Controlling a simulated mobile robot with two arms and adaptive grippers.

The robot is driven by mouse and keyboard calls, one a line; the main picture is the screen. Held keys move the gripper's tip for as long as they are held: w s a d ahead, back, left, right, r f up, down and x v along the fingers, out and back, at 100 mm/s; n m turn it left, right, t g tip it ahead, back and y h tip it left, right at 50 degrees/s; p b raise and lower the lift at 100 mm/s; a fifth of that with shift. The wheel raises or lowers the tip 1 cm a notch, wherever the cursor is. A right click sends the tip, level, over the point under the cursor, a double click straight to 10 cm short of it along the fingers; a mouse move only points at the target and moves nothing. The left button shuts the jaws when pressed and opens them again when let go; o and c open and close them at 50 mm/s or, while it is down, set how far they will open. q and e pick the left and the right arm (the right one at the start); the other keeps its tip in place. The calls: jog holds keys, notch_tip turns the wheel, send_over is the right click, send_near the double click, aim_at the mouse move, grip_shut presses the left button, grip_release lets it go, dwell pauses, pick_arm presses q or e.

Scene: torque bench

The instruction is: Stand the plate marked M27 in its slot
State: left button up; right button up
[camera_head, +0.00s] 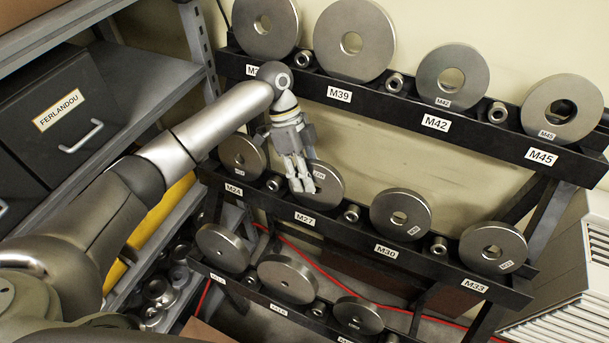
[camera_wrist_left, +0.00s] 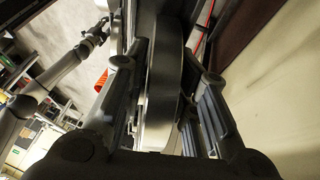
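The steel plate marked M27 (camera_head: 330,188) stands upright in the middle row of the black rack, above the M27 label (camera_head: 305,218). My left gripper (camera_head: 301,184) reaches down over its upper left side. In the left wrist view, the plate (camera_wrist_left: 166,85) is edge-on between the two fingers (camera_wrist_left: 168,75), with visible gaps beside it, so the gripper looks open around it. The plate's lower edge is behind the rail, and how deep it sits is hidden. My right gripper (camera_wrist_left: 97,33) shows small in the left wrist view; its fingers are too small to read.
Plates M24 (camera_head: 240,158) and M30 (camera_head: 400,213) stand on either side in the same row, with short collars between. Shelving with a dark drawer (camera_head: 60,110) stands at the left.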

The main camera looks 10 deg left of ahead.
pick_arm(q)
jog(key=shift+o, duration=1.1)
jog(key=shift+s+f, duration=0.2)
jog(key=shift+f, duration=0.4)
jog(key=shift+w+d+f, duration=0.1)
jog(key=shift+w, duration=0.1)
jog(key=shift+s, duration=0.15)
jog(key=shift+s+a+f, duration=0.1)
jog(key=shift+a+f, duration=0.05)
jog(key=shift+a, duration=0.05)
jog(key=v, duration=1.2)
jog(key=shift+w+d+r, duration=0.2)
jog(key=shift+w+r, duration=0.15)
jog(key=shift+r, duration=0.05)
jog(key=shift+f, duration=0.1)
